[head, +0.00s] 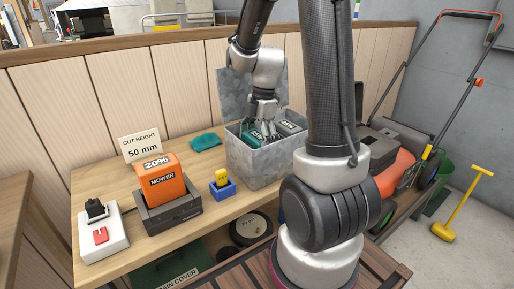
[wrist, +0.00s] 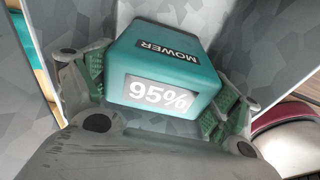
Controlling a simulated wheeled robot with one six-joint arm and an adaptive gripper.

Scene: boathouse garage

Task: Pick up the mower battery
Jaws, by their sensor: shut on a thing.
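A teal battery (wrist: 160,65) marked MOWER and 95% fills the middle of the wrist view. My gripper (wrist: 155,97) is shut on it, with one green-padded finger on each side. In the head view my gripper (head: 264,125) reaches down into an open grey metal box (head: 258,172) on the bench, and the teal battery (head: 249,137) shows partly between its fingers. I cannot tell whether the battery touches the box floor. An orange battery (head: 158,181) marked MOWER and apparently 20% stands upright in a dark charger (head: 170,213).
The box's lid (head: 230,92) stands open behind. A teal cloth (head: 205,141), a blue-and-yellow item (head: 222,184) and a white switch box (head: 103,237) are on the bench. A mower (head: 395,165) stands right.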

